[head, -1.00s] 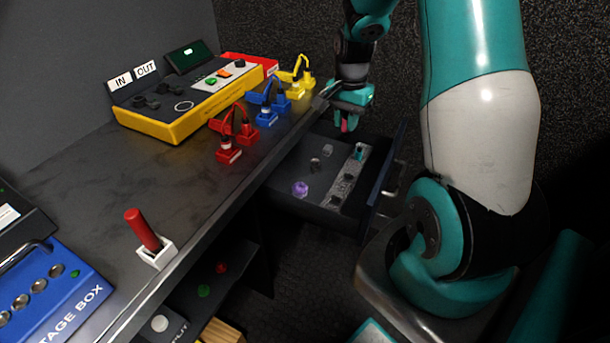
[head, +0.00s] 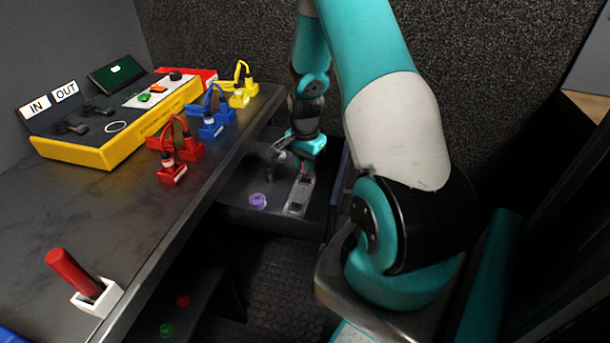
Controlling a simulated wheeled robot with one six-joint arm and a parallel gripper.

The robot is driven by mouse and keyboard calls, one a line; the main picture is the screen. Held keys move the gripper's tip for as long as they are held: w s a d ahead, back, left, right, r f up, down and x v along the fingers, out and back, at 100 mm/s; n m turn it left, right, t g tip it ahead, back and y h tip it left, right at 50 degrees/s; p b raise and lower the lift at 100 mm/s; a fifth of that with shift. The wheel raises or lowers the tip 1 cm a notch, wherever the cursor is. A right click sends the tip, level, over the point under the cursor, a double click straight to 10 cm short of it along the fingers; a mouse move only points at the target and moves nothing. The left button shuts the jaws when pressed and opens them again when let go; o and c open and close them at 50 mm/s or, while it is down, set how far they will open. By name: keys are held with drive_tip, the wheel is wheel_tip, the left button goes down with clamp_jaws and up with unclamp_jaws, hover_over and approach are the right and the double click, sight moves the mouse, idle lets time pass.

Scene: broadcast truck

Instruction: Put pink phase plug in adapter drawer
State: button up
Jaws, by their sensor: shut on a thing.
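The adapter drawer (head: 272,220) is pulled out from under the desk, with its dark interior facing up. My gripper (head: 304,166) points down into the drawer's far part, above or beside its grey strip. It is shut on the pink phase plug, which showed as a pink bit at the fingertips in the earlier picture.
A purple piece (head: 258,201) lies in the drawer's near part. The desk (head: 150,215) bears red (head: 180,155), blue (head: 211,118) and yellow (head: 240,90) cabled connectors near its edge, a yellow box (head: 95,150), and a red handle in a white holder (head: 97,299).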

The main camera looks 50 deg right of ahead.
sight(305, 176)
drive_tip(key=shift+f, duration=1.95)
drive_tip(key=shift+f, duration=0.1)
drive_tip(key=o, duration=0.8)
drive_tip(key=shift+o, duration=0.2)
